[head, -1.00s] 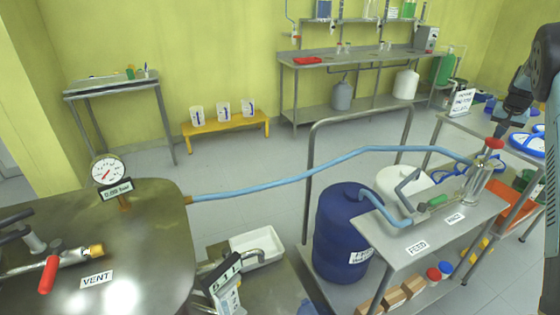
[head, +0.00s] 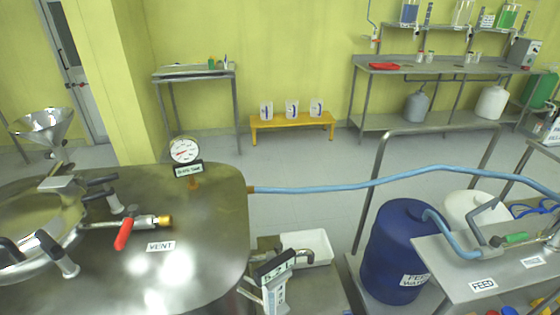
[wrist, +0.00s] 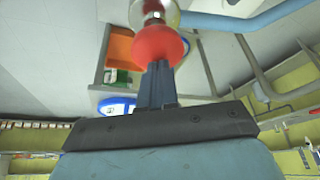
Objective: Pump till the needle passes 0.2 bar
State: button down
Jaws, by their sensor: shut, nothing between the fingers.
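The round white pressure gauge (head: 184,150) stands on the steel vessel lid (head: 215,215) in the head view. Its needle is too small to read surely. The blue hose (head: 340,187) runs from the vessel to the right. In the wrist view, the pump's red ball knob (wrist: 158,46) is just beyond my gripper (wrist: 157,70), above a metal part. My fingers are shut with nothing between them, and their tips overlap the knob's lower edge in the picture. I cannot tell whether they touch it. The pump and gripper are outside the head view.
A red-handled vent valve (head: 125,233) sits on the lid. The steel cart (head: 440,262) at right carries a green-handled feed valve (head: 515,239), beside a blue drum (head: 398,255). A metal rail (head: 378,180) rises behind the drum. Open floor lies behind the hose.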

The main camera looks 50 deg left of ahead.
jog(key=shift+r, duration=3.3)
jog(key=shift+f, duration=0.1)
jog(key=shift+f, duration=4.05)
jog(key=shift+r, duration=4.2)
notch_tip(320, 180, up, 6)
